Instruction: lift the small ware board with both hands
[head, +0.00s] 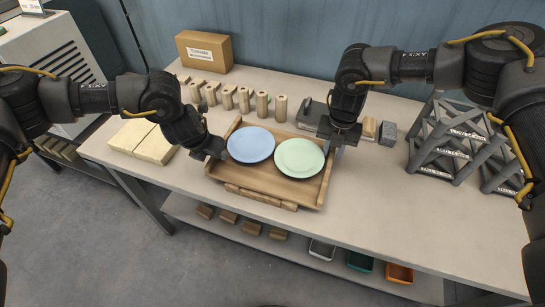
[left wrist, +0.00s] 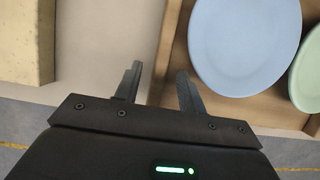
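The small ware board (head: 238,181) is a shallow wooden tray with raised rims, lying flat on the table. It bears a blue plate (head: 251,144) and a pale green plate (head: 299,158) side by side. My left gripper (head: 216,158) is at the board's left rim. In the left wrist view its fingers (left wrist: 159,88) are apart, with the board's rim (left wrist: 167,50) running up between them. My right gripper (head: 338,146) points down at the board's right rim, beside the green plate. Its fingers look apart; their tips are partly hidden.
Several wooden cylinders (head: 243,100) and a cardboard box (head: 204,51) stand behind the board. Pale slabs (head: 143,141) lie to the left. Dark lattice racks (head: 452,140) stand to the right. A lower shelf holds small bins (head: 398,272).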

